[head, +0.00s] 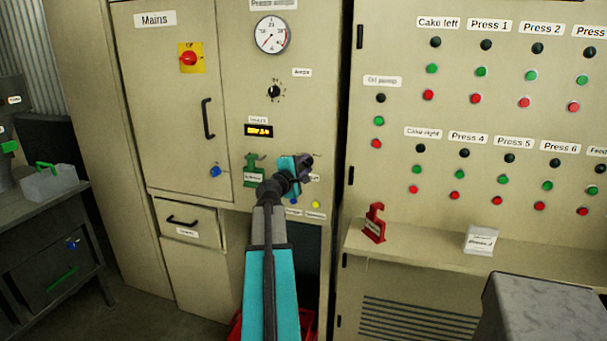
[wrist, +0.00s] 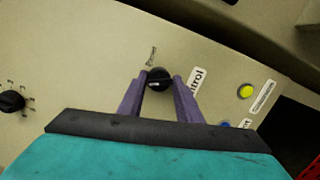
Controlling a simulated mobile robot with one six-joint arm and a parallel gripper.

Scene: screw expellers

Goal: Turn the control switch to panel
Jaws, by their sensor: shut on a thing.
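The control switch (wrist: 158,76) is a black round knob with a pale mark. In the wrist view it sits between the two purple fingers of my gripper (wrist: 161,82), which are shut on it. A label ending in "trol" (wrist: 196,80) is beside the right finger and partly covered by it. A small position label (wrist: 151,56) above the knob is too blurred to read. In the head view my gripper (head: 304,168) is at the cabinet front, right of a green tag (head: 254,170), and hides most of the switch.
A black amps selector (head: 274,91) and a lit display (head: 259,130) are above. A yellow button (wrist: 246,91) and a blue button (wrist: 225,124) lie right of the switch in the wrist view. A button panel (head: 480,120) fills the right. A red holder (head: 375,222) stands on the ledge.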

